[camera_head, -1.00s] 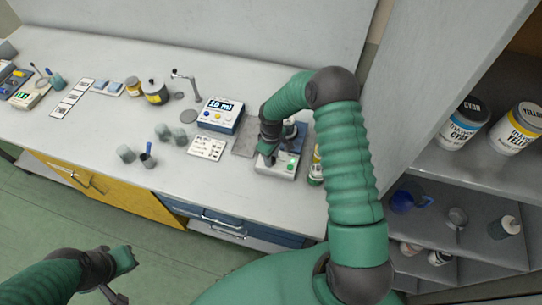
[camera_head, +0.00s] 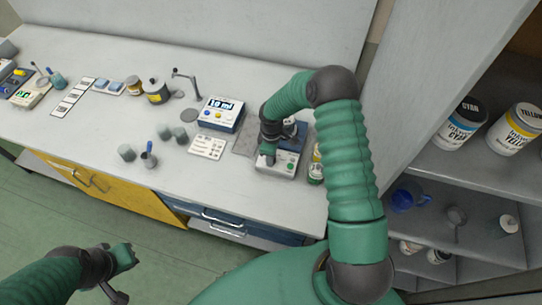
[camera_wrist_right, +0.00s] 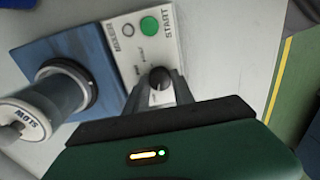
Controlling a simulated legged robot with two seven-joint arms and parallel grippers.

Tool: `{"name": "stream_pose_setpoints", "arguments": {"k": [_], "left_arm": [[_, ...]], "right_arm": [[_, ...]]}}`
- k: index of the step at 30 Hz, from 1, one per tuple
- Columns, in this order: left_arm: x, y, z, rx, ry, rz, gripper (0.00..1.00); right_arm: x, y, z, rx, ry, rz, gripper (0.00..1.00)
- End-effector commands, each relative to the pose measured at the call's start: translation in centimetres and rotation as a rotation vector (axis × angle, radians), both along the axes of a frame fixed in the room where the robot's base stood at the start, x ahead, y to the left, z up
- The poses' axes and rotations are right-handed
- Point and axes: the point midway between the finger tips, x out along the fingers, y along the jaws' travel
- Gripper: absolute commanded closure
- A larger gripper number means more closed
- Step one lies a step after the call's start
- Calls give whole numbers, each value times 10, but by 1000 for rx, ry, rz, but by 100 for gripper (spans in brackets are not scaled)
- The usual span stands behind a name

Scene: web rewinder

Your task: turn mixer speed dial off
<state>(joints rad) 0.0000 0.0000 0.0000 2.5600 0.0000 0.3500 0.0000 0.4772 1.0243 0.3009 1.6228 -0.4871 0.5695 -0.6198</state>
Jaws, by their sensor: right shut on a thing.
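The mixer (camera_head: 281,172) stands at the right end of the bench, with a pale control panel on a blue base. Its dark speed dial (camera_wrist_right: 160,79) shows in the right wrist view, below a green START button (camera_wrist_right: 149,26) and a small round light (camera_wrist_right: 127,30). My right gripper (camera_head: 270,157) is at the panel, its fingers shut on the dial, one on each side. In the head view my gripper hides the dial. My left gripper (camera_head: 124,257) is in front of the bench, away from the mixer; its jaw opening is unclear.
A blue-and-white display unit (camera_head: 221,114) and a white card (camera_head: 206,147) lie left of the mixer. A yellow-labelled bottle (camera_head: 316,170) is close on its right. Shelves with ink jars (camera_head: 461,124) stand farther right.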

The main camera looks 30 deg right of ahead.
Motion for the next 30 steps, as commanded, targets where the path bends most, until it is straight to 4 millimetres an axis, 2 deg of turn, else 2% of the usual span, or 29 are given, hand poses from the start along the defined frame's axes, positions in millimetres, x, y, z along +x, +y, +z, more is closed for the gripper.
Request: {"name": "stream_pose_setpoints", "arguments": {"k": [2, 3, 7, 15, 19, 23, 30], "left_arm": [[0, 0, 0, 0, 0, 0, 100], [0, 0, 0, 0, 0, 0, 100], [0, 0, 0, 0, 0, 0, 100], [0, 0, 0, 0, 0, 0, 100], [0, 0, -1, 0, 0, 0, 100], [0, 0, -5, 0, 0, 0, 100], [0, 0, -11, 0, 0, 0, 100]], "right_arm": [[1, -2, 1, -4, -2, 1, 100], [1, -2, 1, -4, -2, 0, 65], [1, -2, 1, -3, -1, 0, 49], [1, -1, 0, -2, -1, 0, 49], [1, -1, 10, -2, -3, 0, 49], [2, -2, 37, -3, -5, -1, 49], [2, -2, 109, -4, -6, -1, 49]]}}
